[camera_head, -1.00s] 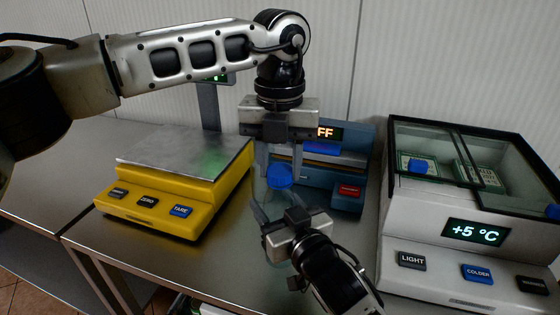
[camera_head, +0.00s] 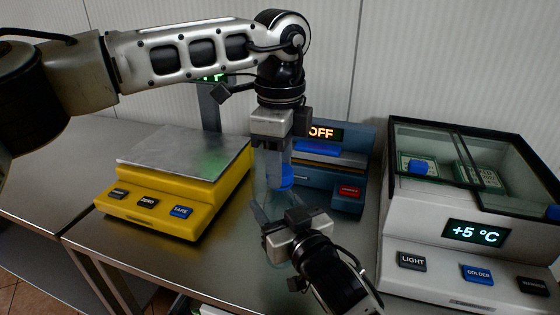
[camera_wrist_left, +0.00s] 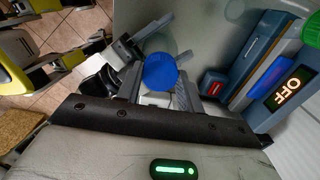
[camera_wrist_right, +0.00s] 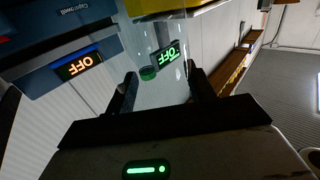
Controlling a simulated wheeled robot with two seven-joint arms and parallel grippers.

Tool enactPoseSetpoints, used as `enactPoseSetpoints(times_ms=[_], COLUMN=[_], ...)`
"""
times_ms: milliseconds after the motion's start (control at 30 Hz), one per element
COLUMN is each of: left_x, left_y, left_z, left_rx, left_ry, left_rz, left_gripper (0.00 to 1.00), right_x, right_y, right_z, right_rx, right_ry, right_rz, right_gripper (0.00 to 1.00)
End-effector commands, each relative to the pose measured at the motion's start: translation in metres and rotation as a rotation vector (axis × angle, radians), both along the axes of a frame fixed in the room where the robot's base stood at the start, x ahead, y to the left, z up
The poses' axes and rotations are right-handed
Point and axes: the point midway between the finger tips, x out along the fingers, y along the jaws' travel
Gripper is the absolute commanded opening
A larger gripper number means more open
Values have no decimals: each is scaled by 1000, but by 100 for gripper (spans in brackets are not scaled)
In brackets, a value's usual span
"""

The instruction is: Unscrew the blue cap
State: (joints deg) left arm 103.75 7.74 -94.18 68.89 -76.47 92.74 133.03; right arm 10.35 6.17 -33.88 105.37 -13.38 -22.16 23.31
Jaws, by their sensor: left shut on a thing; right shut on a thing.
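The blue cap (camera_head: 285,176) sits at the top of a clear bottle (camera_head: 268,213) standing at the table's middle. My left gripper (camera_head: 273,182) comes down from above and is shut on the cap. In the left wrist view the round cap (camera_wrist_left: 160,71) lies between the fingers. My right gripper (camera_head: 276,215) reaches in from the front and is shut on the bottle below the cap. In the right wrist view the clear bottle (camera_wrist_right: 160,35) is between the fingers. I cannot tell whether the cap's thread is loose.
A yellow scale (camera_head: 165,205) stands on the left. A blue machine (camera_head: 345,195) with a lit OFF sign stands close behind the bottle. A white cooler (camera_head: 430,258) with a glass lid is on the right. Bare metal table (camera_head: 215,255) lies in front of the scale.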

Motion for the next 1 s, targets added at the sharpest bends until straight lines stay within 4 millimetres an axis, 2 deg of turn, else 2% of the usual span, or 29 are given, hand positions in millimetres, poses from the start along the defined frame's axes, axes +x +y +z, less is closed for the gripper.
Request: enactPoseSetpoints(times_ms=[367,1000], left_x=[0,0], left_y=[0,0], left_z=[2,22], left_rx=[0,0], left_ry=[-1,-1], left_rz=[-1,-1], left_gripper=[10,10], right_x=[0,0], right_y=[0,0], right_z=[-1,-1], right_rx=[-2,-1], right_ry=[1,2], right_rz=[0,0], right_gripper=[0,0])
